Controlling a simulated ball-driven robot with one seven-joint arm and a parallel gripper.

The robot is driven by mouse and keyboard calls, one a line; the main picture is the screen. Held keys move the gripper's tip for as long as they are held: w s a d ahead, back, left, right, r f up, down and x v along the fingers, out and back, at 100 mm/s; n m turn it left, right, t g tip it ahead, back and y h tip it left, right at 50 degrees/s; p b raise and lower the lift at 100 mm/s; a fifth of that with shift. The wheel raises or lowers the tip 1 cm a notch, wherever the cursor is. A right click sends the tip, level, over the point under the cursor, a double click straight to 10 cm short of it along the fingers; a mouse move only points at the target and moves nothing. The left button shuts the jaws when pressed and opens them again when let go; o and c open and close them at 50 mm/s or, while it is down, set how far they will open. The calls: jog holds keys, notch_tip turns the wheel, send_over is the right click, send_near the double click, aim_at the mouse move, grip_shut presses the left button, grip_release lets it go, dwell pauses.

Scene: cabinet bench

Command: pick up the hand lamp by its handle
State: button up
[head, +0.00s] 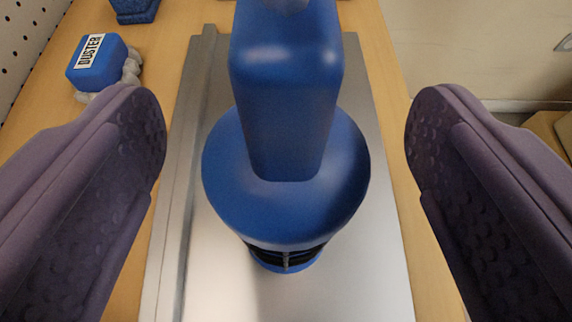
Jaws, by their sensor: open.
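The blue hand lamp (285,205) is in the middle of the head view, over a grey metal plate (370,285). Its block-shaped handle (287,110) reaches toward the top of the picture from a round, wider part. A dark banded section and a blue rim show at its lower end. My gripper (285,135) is open, with one purple textured finger at the left and one at the right. The lamp lies between the fingers in the picture, and clear gaps show on both sides. The top end of the handle is cut off by the picture's edge.
A blue duster (97,62) with a grey fluffy end lies on the wooden bench (170,50) at the upper left. Another blue object (135,8) is partly visible at the top. A pegboard (25,30) stands at the far left. A raised metal strip runs along the plate's left side.

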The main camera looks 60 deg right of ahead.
jog(key=shift+r, duration=0.1)
grip_shut()
